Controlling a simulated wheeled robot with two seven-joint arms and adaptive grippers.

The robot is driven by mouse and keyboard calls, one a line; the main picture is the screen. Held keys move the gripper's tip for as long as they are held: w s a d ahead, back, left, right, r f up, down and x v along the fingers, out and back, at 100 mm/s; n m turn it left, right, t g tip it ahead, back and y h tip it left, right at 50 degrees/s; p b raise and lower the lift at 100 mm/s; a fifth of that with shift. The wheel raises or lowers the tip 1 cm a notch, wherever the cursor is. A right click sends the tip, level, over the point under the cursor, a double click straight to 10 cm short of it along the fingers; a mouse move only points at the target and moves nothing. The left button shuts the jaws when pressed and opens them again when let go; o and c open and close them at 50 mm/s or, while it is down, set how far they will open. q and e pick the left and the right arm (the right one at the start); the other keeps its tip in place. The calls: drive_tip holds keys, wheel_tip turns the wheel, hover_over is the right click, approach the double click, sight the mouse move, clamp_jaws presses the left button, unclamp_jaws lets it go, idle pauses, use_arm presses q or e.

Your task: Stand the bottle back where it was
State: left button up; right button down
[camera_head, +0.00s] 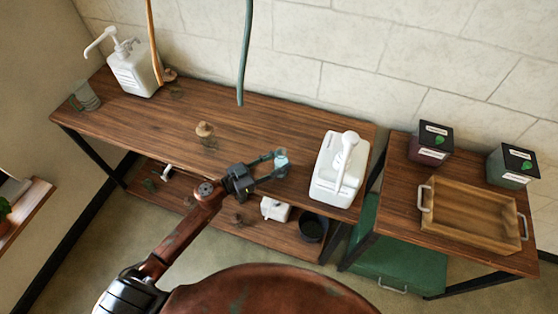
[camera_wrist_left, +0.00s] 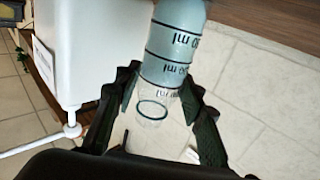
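The bottle (camera_head: 281,163) is small and clear, with pale blue liquid; in the left wrist view it (camera_wrist_left: 170,62) shows black ml marks and a clear upper part. My left gripper (camera_head: 277,166) reaches over the front of the long wooden table (camera_head: 150,115), left of the large white pump container (camera_head: 330,172). In the left wrist view its two fingers (camera_wrist_left: 160,100) close around the bottle from both sides, near its clear part. I cannot tell whether the bottle's base touches the table. My right gripper is not in view.
Another white pump container (camera_head: 133,72) and a clear cup (camera_head: 84,97) stand at the table's left end. A small tan object (camera_head: 205,129) sits mid-table. Two hoses (camera_head: 244,60) hang above. A wooden tray (camera_head: 428,212) and dark boxes (camera_head: 430,142) occupy the right table.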

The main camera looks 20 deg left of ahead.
use_arm(q)
drive_tip(key=o, duration=0.3)
drive_tip(key=shift+o, duration=0.2)
drive_tip(key=shift+r, duration=0.1)
drive_tip(key=p+v, duration=0.1)
drive_tip(key=v, duration=1.1)
idle(1.0)
